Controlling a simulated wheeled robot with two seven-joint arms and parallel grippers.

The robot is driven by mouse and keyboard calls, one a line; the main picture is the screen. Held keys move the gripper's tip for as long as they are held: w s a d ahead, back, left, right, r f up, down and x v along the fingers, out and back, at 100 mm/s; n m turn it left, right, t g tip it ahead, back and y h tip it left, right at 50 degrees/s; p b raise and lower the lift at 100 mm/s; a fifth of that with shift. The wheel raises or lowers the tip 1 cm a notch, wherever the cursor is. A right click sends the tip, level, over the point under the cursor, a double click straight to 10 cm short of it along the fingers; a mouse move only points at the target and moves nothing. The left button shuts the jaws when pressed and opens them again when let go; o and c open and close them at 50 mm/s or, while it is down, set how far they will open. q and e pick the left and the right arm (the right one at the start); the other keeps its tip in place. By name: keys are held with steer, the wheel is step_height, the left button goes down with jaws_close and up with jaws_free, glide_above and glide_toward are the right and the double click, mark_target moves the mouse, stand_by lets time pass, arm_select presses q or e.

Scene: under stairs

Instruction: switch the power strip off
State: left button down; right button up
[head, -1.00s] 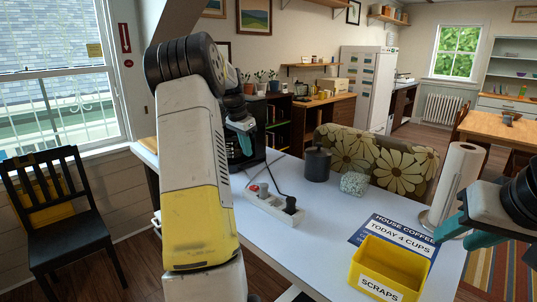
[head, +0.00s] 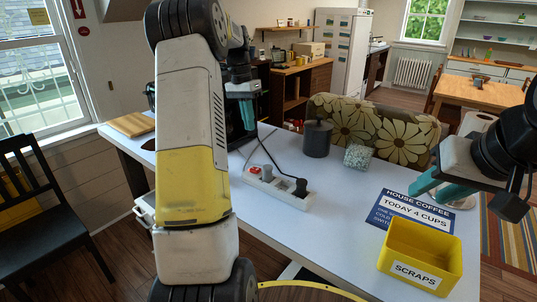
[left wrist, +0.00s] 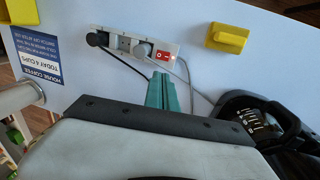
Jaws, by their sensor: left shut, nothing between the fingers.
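The white power strip (head: 290,196) lies on the table with dark and grey plugs in it. Its red switch (head: 254,169) is at the far end, and shows as a red rocker with white marks in the left wrist view (left wrist: 163,56). I cannot tell which side is pressed. My left gripper (head: 249,128) has teal fingers pointing down beyond the switch end, apart from the strip. In the left wrist view its fingers (left wrist: 161,78) are together and empty, just below the switch. My right gripper (head: 426,194) is open and empty above the table's right side.
A yellow scraps bin (head: 420,262) and a coffee sign (head: 412,212) lie at the right. A dark canister (head: 317,139) and a speckled block (head: 357,157) stand behind the strip. Cords run from the strip. A yellow object (left wrist: 228,38) shows beside it in the wrist view.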

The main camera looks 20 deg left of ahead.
mark_target(257, 169)
arm_select(q)
steer(key=f, duration=0.4)
steer(key=d+f, duration=0.1)
steer(key=f, duration=0.4)
steer(key=d+f, duration=0.1)
steer(key=f, duration=0.3)
steer(key=shift+s+d+f, duration=0.1)
steer(key=shift+s+f, duration=0.3)
